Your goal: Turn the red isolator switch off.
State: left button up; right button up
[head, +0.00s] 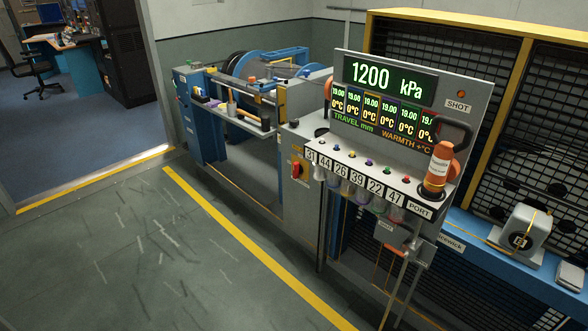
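The red isolator switch (296,169) is a small red knob on an orange-yellow plate. It sits on the upper front of a narrow grey cabinet (302,213), just left of the numbered console. It is too small to tell its position with certainty. Neither of my grippers shows in the head view.
A blue winch (265,75) is behind left. The floor (150,250) is clear, crossed by a yellow line (240,237).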

aim_at(298, 169)
jog(key=i+j+z, duration=0.1)
jog(key=i+j, duration=0.4)
jog(key=i+j+z, duration=0.1)
jog(key=i+j, duration=0.35)
jog(key=j, duration=0.15)
jog(key=i+j, duration=0.45)
jog(key=j+z, duration=0.05)
jog(key=j, duration=0.05)
